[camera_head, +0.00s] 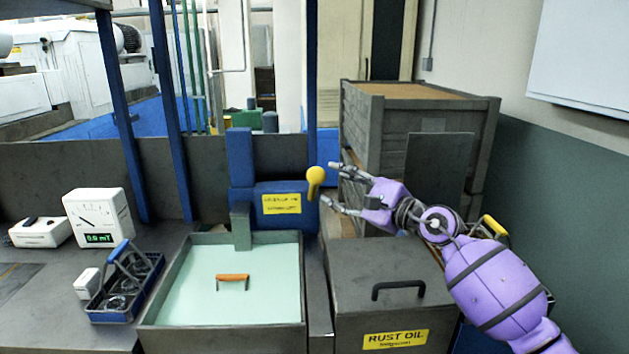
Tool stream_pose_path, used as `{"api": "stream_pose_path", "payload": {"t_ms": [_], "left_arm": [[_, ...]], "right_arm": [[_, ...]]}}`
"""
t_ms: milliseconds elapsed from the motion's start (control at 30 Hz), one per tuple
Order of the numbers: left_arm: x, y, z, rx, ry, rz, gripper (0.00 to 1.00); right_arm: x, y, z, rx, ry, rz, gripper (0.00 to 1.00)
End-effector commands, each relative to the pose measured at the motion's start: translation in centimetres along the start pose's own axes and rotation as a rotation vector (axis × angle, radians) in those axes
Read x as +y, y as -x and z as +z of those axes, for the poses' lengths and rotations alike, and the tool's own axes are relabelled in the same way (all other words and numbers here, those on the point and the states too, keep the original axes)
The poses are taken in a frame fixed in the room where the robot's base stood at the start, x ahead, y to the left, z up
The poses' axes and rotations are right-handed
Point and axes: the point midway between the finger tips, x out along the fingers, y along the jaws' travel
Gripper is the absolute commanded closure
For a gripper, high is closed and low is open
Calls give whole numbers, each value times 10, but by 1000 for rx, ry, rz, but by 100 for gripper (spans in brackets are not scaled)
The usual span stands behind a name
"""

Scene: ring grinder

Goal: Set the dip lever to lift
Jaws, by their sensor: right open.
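The dip lever has a yellow rounded knob (315,177) and stands at the right side of a blue housing (265,212) with a yellow label, behind the tank. The knob points up with its narrower end downward. My right gripper (329,182) comes in from the right with its fingers spread and pointing left. One fingertip is above and one below the knob's level, just to its right. Whether they touch the knob I cannot tell. The tank (158,312) in front holds pale green liquid, with an orange handle (232,278) showing. My left gripper is not in view.
A grey box labelled RUST OIL (395,340) with a black handle stands right of the tank. A wooden crate (425,105) stands behind my right arm. At left are a white meter (98,219) and a blue basket (127,290) with rings.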

Motion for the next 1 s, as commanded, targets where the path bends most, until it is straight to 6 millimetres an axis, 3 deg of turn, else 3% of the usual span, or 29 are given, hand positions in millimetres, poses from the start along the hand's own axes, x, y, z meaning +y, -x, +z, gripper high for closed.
{"api": "stream_pose_path", "payload": {"t_ms": [500,867,1000], "left_arm": [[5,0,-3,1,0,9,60],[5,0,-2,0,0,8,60],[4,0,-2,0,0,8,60]], "right_arm": [[-3,-70,1,2,17,0,53],[-2,-78,1,2,17,1,53],[-2,-78,1,2,16,1,69]]}}
